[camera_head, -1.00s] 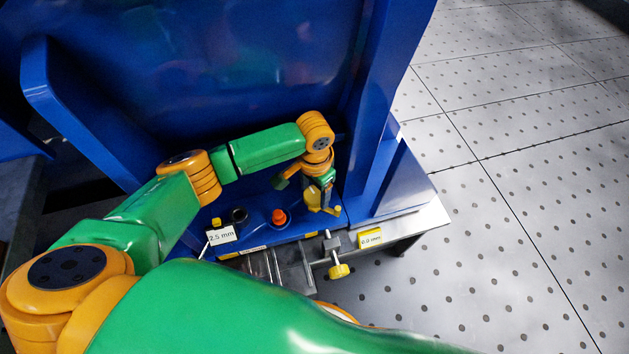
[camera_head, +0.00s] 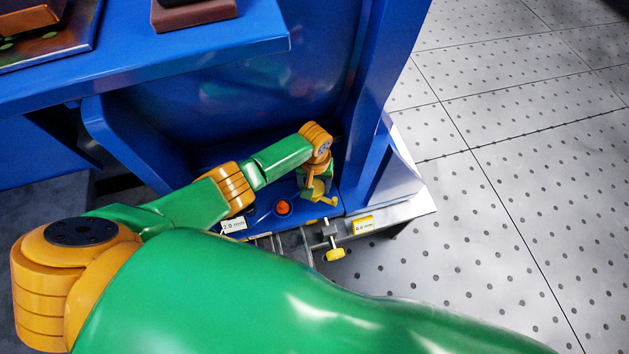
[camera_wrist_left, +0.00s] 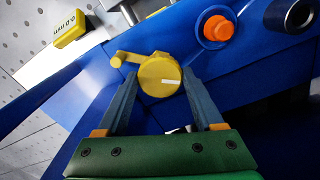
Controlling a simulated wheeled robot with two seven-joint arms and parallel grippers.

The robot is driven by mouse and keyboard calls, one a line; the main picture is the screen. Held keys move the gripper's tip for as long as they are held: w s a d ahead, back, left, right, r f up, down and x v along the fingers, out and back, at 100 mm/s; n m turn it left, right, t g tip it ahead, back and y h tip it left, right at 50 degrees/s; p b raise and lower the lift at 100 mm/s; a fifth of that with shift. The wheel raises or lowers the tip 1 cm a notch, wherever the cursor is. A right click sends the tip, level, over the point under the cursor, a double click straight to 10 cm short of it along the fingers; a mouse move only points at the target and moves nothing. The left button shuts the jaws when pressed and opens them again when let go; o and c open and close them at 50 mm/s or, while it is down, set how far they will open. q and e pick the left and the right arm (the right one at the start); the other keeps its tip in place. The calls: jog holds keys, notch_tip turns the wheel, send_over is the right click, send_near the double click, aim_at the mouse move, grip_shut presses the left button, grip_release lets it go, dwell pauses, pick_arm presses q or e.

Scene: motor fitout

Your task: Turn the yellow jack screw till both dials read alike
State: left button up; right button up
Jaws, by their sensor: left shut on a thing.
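The yellow jack screw (camera_wrist_left: 157,72), a round knob with a short crank arm and a white mark on its face, stands between the fingers of my left gripper (camera_wrist_left: 162,88). In the head view, my left gripper (camera_head: 317,188) is shut on it at the blue base, and the fingers partly hide it. The white dial tag (camera_head: 233,226) left of it appears to read 2.0 mm. The yellow dial tag (camera_head: 363,225) right of it reads 0.0 mm, also legible in the left wrist view (camera_wrist_left: 68,28). My right gripper is out of view.
An orange-red button (camera_head: 283,207) sits left of the screw, with a dark round socket (camera_wrist_left: 296,13) beyond it. A second yellow-headed screw (camera_head: 335,254) sticks out below the plate edge. Blue walls (camera_head: 365,110) rise close behind. Perforated floor lies open to the right.

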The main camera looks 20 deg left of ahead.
aim_at(315, 187)
pick_arm(q)
jog(key=shift+w+r, duration=0.1)
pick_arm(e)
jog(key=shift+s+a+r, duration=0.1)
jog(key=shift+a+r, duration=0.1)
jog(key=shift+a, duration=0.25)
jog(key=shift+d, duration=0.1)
pick_arm(q)
jog(key=o, duration=1.3)
jog(key=shift+o, duration=0.4)
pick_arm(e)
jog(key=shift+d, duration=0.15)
pick_arm(q)
notch_tip(315, 187, up, 7)
jog(key=p, duration=0.4)
jog(key=shift+r+p, duration=0.1)
jog(key=shift+p, duration=0.3)
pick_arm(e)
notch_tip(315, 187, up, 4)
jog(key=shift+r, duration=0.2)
